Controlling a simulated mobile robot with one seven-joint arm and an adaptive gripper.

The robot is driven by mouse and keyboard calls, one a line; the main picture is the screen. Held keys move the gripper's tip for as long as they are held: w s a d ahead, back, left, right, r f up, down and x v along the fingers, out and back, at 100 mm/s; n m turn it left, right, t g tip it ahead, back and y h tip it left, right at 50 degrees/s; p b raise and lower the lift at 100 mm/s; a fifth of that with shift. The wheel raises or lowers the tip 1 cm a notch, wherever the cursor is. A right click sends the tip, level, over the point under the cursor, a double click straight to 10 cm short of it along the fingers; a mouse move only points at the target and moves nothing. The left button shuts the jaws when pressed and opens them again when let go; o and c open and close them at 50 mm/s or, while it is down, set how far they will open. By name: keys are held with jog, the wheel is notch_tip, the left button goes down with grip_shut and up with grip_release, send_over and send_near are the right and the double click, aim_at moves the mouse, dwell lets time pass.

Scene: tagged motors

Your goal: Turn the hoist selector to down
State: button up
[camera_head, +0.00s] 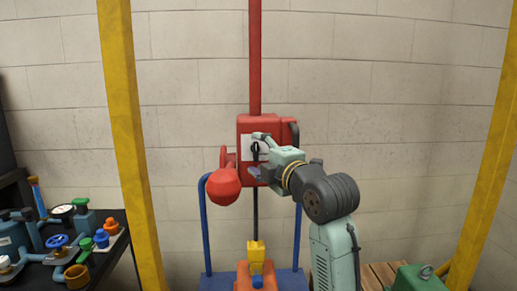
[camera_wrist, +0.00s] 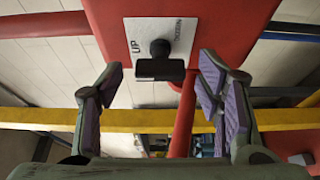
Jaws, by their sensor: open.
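The hoist selector is a black knob with a crossbar (camera_wrist: 160,64) on a white plate (camera_wrist: 143,33) on the front of the red hoist box (camera_wrist: 232,22). In the wrist view the plate reads "UP" at its left; the small lettering at its right is hard to read. In the head view the dark selector (camera_head: 255,150) shows on the red box (camera_head: 244,123), partly behind my gripper (camera_head: 259,154). My gripper (camera_wrist: 161,76) is open in front of the selector, one finger to each side of the knob, with gaps between; no contact shows.
A red ball-shaped part (camera_head: 224,187) stands left of the box. Yellow posts (camera_head: 131,145) rise at both sides. A dark table (camera_head: 118,225) with valves and gauges stands at the left.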

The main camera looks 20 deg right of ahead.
jog(key=shift+w, duration=0.55)
jog(key=c, duration=1.2)
jog(key=shift+o, duration=0.2)
